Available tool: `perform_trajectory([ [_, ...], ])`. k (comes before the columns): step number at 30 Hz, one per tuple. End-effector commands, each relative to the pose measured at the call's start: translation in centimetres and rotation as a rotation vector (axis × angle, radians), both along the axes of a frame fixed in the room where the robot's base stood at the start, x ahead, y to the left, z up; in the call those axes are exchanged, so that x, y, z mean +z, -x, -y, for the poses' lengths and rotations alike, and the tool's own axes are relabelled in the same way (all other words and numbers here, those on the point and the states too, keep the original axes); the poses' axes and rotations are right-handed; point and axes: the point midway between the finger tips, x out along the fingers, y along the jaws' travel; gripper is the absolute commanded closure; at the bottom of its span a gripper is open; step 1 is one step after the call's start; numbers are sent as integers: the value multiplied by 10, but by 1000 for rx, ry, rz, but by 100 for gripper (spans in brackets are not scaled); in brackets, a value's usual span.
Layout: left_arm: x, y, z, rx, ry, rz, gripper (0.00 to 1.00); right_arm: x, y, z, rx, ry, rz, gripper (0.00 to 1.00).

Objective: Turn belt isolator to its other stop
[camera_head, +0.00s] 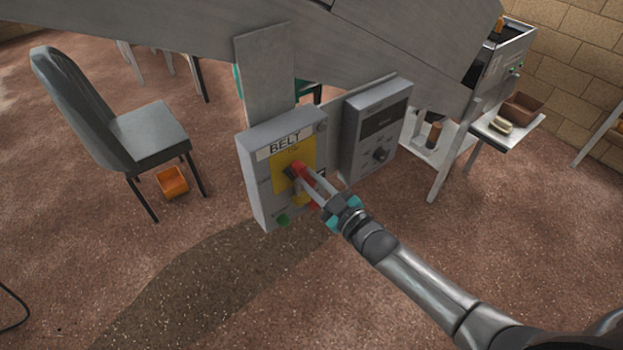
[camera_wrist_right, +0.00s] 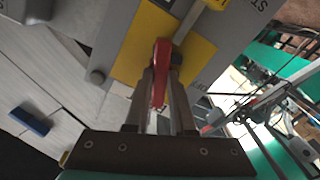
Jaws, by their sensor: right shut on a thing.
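The belt isolator is a grey box (camera_head: 258,190) labelled BELT, mounted below a grey machine frame. It has a yellow plate (camera_head: 283,174) with a red handle (camera_head: 301,170) on it. My right gripper (camera_head: 304,180) reaches in from the lower right and is shut on the red handle. In the right wrist view the red handle (camera_wrist_right: 161,72) lies between the two fingers, in front of the yellow plate (camera_wrist_right: 135,50). The fingers hide part of the handle and plate. My left gripper is not in view.
A second grey box (camera_head: 366,150) with a dark display and a black knob (camera_head: 380,155) hangs just right of the isolator. A grey chair (camera_head: 150,130) and an orange bin (camera_head: 172,182) stand at left. A side table (camera_head: 508,135) holds a brown box (camera_head: 522,106). The front floor is clear.

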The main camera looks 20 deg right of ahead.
Motion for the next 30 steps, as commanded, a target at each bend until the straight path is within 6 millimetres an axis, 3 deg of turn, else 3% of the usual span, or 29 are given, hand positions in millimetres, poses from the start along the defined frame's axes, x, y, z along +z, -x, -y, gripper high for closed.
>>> perform_trajectory([
  [15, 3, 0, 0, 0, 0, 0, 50, -1, 0, 0, 0, -346, -128, 100],
  [30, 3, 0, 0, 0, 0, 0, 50, -1, 0, 0, -1, -432, -159, 100],
])
